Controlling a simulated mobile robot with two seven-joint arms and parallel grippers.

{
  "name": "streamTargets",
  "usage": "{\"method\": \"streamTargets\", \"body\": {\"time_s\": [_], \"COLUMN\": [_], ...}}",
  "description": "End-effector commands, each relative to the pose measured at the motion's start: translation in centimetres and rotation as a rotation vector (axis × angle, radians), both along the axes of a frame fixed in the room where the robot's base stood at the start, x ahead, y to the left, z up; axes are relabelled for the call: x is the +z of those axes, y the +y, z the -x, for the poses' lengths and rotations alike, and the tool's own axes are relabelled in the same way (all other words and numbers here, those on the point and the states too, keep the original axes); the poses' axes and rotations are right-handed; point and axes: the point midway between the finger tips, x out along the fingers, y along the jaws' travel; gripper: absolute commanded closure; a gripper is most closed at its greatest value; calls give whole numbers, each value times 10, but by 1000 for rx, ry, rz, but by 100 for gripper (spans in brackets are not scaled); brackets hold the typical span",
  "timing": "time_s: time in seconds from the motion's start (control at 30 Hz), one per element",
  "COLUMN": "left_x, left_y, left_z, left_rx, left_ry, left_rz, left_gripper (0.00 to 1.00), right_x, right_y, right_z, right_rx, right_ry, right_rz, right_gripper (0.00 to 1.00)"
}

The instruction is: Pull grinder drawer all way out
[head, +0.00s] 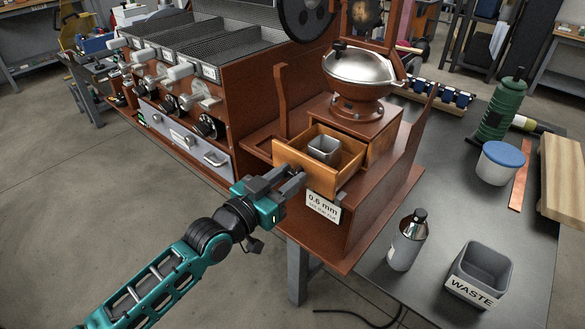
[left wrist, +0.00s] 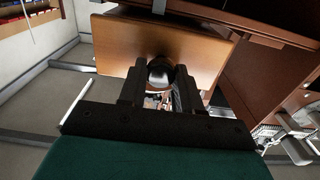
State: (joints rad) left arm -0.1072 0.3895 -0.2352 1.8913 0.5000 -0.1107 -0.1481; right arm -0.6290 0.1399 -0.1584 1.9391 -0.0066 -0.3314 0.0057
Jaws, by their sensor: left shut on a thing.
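The grinder drawer (head: 347,177) is a light wooden box pulled partway out of the red-brown grinder base (head: 385,133). A small grey metal cup (head: 324,149) sits inside it. My left gripper (head: 296,178) is at the drawer's front. In the left wrist view my left gripper (left wrist: 160,88) has its fingers on either side of a dark round knob (left wrist: 160,72) on the drawer front (left wrist: 110,47), and it is shut on that knob. In the head view the gripper hides the knob. My right gripper is not in view.
A label reading 0.6 mm (head: 323,207) is on the stand below the drawer. A silver bottle (head: 407,243), a grey waste bin (head: 479,275) and a blue-lidded tub (head: 499,163) stand on the dark table to the right. The roaster (head: 190,115) is at left. Open floor lies in front.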

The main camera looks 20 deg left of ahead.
Motion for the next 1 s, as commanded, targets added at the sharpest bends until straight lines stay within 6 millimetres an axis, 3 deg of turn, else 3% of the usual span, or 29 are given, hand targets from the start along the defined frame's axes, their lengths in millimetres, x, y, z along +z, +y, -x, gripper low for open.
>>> {"method": "streamTargets", "body": {"time_s": [0.27,0.3,0.53,0.83,1.0], "left_x": [0,0,0,0,-1], "left_y": [0,0,0,1,7], "left_z": [0,0,0,2,20], "left_rx": [0,0,0,0,0], "left_ry": [-2,-2,-2,-1,2], "left_rz": [2,2,2,0,-2], "left_gripper": [100,63,42,42,42], "right_x": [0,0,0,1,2], "right_y": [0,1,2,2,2], "right_z": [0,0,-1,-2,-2], "right_rx": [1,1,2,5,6], "right_ry": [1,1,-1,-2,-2], "right_rz": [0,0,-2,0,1], "right_gripper": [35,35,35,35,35]}}
